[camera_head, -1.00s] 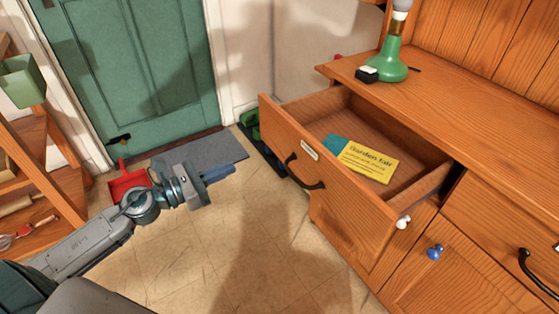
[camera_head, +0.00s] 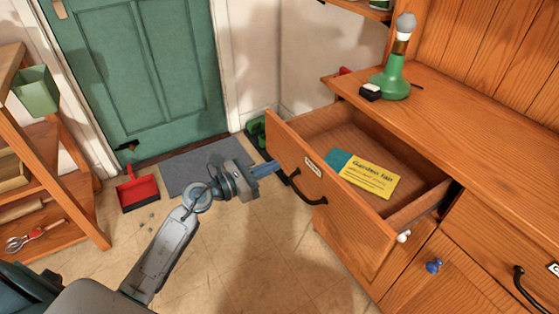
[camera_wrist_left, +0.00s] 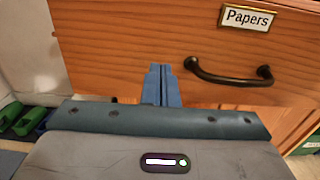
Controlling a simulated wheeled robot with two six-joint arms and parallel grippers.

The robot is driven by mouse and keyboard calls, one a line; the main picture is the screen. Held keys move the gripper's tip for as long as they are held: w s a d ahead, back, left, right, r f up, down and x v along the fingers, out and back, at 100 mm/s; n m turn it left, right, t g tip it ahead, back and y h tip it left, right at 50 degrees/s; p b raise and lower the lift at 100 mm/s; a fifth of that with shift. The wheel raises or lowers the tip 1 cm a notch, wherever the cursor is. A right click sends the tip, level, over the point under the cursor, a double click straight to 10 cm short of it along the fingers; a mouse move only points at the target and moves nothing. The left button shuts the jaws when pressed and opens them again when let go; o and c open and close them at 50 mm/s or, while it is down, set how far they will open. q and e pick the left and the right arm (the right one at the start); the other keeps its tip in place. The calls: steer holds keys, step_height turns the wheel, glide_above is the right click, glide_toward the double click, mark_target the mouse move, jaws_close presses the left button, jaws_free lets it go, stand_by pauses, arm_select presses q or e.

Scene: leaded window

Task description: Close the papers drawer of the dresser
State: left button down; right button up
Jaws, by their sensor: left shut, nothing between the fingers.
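The papers drawer (camera_head: 350,210) of the wooden dresser stands pulled out, with a yellow "Garden Fair" paper (camera_head: 370,175) and a teal piece (camera_head: 337,160) inside. In the left wrist view its front (camera_wrist_left: 130,45) fills the picture, with a "Papers" label (camera_wrist_left: 246,18) and a dark curved handle (camera_wrist_left: 232,77). My left gripper (camera_head: 277,168) is shut and empty, its blue fingers pointing at the drawer front just left of the handle. In the left wrist view the fingertips (camera_wrist_left: 161,70) are at or very near the wood; I cannot tell whether they touch. My right gripper is not in view.
The dresser top (camera_head: 450,105) bears a green lamp (camera_head: 391,78) and a small black-and-white object (camera_head: 370,92). A green door (camera_head: 135,75), a grey mat (camera_head: 195,165) and a red dustpan (camera_head: 138,190) are behind. Shelves (camera_head: 45,150) stand left. The floor before the dresser is clear.

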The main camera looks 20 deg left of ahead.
mark_target(290, 159)
arm_select(q)
steer(key=shift+x, duration=1.55)
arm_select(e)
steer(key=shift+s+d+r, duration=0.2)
